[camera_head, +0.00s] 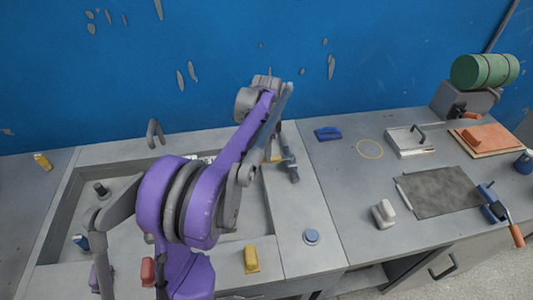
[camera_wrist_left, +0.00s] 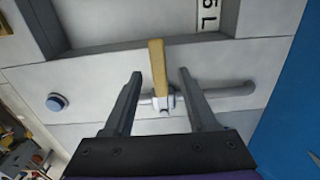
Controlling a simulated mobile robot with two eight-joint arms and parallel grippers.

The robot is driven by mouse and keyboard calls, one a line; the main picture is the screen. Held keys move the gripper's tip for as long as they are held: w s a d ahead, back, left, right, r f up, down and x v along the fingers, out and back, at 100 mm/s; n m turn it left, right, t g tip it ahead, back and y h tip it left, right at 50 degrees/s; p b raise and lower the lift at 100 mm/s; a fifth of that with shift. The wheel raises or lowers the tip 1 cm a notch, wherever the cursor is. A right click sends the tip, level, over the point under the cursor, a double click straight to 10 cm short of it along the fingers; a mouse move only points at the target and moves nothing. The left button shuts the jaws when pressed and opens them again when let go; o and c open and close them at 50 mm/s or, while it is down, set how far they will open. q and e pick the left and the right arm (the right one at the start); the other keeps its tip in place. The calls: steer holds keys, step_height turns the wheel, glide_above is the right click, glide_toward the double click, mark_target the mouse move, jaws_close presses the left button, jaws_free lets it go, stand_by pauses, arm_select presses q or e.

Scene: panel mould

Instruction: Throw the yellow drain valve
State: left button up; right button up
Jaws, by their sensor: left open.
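The yellow drain valve has a handle (camera_wrist_left: 157,64) that lies between the two fingers of my left gripper (camera_wrist_left: 159,74) in the left wrist view. The handle joins a pale grey hub on a grey pipe (camera_wrist_left: 232,90) lying across the counter. The gripper is open, with a gap to the handle on both sides. In the head view, only a small bit of yellow (camera_head: 275,158) shows beside my left gripper (camera_head: 289,170); my arm hides much of that area. My right gripper is not in view.
The sunken basin (camera_head: 262,215) lies left of the valve, and a blue wall (camera_head: 380,60) rises behind. A blue round button (camera_head: 311,237) and another yellow object (camera_head: 251,259) are nearer the front. Tools and a dark panel (camera_head: 440,192) occupy the right counter.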

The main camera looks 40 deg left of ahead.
arm_select(q)
step_height(320, 180, up, 8)
steer(key=shift+r, duration=0.2)
steer(key=shift+d, duration=0.1)
stand_by(0.7)
steer(key=s+d+f+n+t, duration=0.1)
steer(key=s+d+f+n, duration=0.1)
steer(key=s+d, duration=0.4)
steer(key=s+d+f+n+t, duration=0.2)
steer(key=s+d+f+n, duration=0.1)
steer(key=s+d+f, duration=0.2)
steer(key=s+d+f+n+t+p, duration=0.1)
steer(key=s+d+f+n+t, duration=0.1)
steer(key=s+d, duration=0.7)
steer(key=shift+s+d+f+n, duration=0.2)
steer(key=shift+d+f+n, duration=0.4)
steer(key=shift+d+f, duration=0.5)
